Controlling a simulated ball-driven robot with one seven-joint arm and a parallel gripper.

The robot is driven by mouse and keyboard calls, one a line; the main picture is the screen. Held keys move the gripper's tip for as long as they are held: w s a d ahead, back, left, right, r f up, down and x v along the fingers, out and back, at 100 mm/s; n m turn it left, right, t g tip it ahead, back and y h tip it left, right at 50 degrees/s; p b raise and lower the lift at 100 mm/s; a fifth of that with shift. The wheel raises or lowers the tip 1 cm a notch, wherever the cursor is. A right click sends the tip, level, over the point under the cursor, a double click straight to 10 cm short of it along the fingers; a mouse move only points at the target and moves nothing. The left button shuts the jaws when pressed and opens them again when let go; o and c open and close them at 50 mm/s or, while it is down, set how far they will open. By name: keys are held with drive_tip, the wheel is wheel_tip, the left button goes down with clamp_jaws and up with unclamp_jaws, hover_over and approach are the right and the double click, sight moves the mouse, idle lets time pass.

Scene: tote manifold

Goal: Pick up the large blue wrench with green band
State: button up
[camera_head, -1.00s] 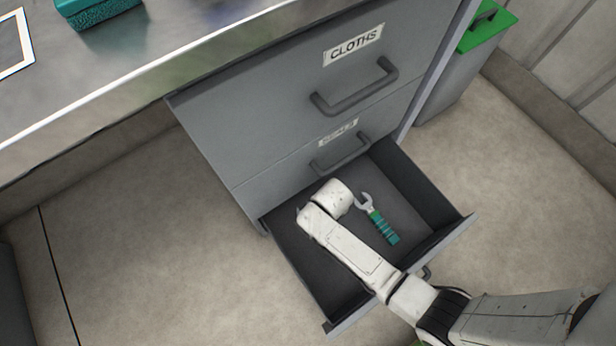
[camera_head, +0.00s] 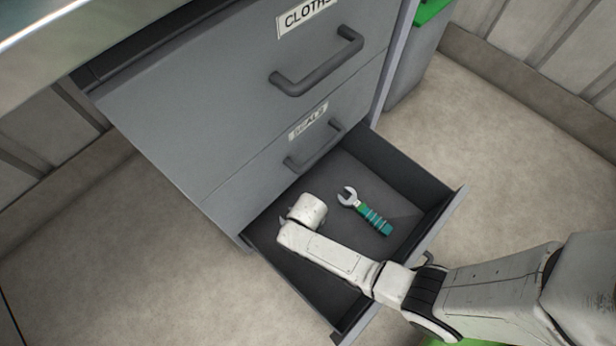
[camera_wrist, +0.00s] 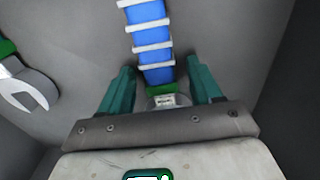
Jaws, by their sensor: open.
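In the wrist view, a wrench with a blue handle crossed by white bands (camera_wrist: 152,38) lies on the grey drawer floor. A green band (camera_wrist: 160,89) shows at its near end, with its metal part (camera_wrist: 168,101) partly hidden by my gripper. My gripper (camera_wrist: 160,70) is open, with one teal finger on each side of the green band and gaps on both sides. In the head view, this wrench and my gripper's fingers are hidden by my arm.
A second wrench with a teal handle and green band (camera_head: 374,218) lies right of my arm in the open drawer (camera_head: 420,222); its metal head also shows in the wrist view (camera_wrist: 32,88). The drawer's walls surround both. Closed drawers (camera_head: 230,110) rise behind.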

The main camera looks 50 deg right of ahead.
clamp_jaws()
idle(0.7)
